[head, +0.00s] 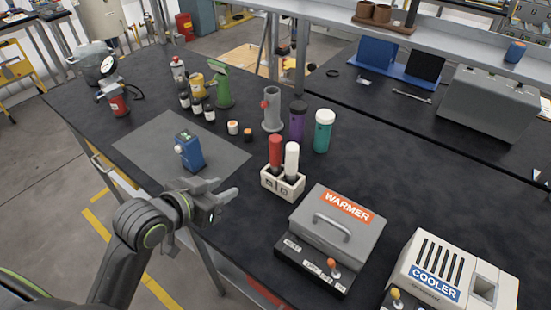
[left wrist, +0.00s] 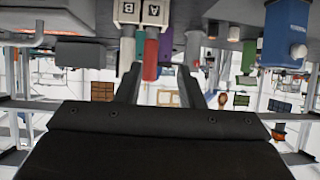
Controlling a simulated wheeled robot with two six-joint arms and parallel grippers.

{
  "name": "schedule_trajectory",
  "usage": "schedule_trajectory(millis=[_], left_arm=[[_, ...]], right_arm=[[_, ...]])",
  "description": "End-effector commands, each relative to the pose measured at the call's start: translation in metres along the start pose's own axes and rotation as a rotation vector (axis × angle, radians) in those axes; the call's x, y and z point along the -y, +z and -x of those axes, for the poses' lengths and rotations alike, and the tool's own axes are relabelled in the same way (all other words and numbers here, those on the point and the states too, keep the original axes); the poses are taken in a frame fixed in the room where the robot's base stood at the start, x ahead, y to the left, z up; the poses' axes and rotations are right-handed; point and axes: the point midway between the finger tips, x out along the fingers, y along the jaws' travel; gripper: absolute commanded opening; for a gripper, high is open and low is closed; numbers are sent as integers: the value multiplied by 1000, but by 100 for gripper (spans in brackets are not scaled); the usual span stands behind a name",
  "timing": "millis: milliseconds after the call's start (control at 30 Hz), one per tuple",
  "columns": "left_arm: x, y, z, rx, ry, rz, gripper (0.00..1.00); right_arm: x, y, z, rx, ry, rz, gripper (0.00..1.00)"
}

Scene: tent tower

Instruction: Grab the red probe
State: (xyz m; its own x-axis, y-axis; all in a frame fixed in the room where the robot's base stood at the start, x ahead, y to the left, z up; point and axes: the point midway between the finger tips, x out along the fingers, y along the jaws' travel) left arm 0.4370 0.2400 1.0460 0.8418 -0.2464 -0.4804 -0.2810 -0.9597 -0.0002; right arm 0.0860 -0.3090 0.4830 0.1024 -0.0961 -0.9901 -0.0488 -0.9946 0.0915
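The red probe (head: 275,152) stands upright beside a white probe (head: 291,158) in a small cream holder (head: 283,184) with two labelled slots on the black bench. My left gripper (head: 227,189) is to the left of the holder, apart from it and empty. In the left wrist view, which is upside down, my left gripper's fingers (left wrist: 160,85) are spread. The red probe (left wrist: 150,60) appears between them, farther off, with the white probe (left wrist: 127,55) beside it. The lower ends of both probes are hidden in the holder. My right gripper is not in view.
A grey warmer (head: 335,228) and a white cooler (head: 450,270) stand to the right of the holder. A blue device (head: 189,151) sits on the grey mat (head: 140,143). Purple (head: 297,122) and teal (head: 323,132) bottles stand behind the probes. Bare bench lies right of the bottles.

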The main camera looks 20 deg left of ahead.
Motion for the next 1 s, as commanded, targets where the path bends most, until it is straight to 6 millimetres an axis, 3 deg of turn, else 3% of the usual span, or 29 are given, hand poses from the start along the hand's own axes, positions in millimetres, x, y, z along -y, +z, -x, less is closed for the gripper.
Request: schedule_trajectory(millis=[100,200,367,800,1000], left_arm=[[-5,-30,-2,-81,42,-21,35],[-7,-39,-6,-106,57,-25,35],[-9,-43,-27,-110,61,-20,35],[-13,-51,-104,-106,59,-24,35],[-14,-52,-121,-107,58,-26,35]], right_arm=[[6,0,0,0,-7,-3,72],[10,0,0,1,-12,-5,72],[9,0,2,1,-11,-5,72],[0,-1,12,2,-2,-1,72],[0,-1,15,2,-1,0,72]])
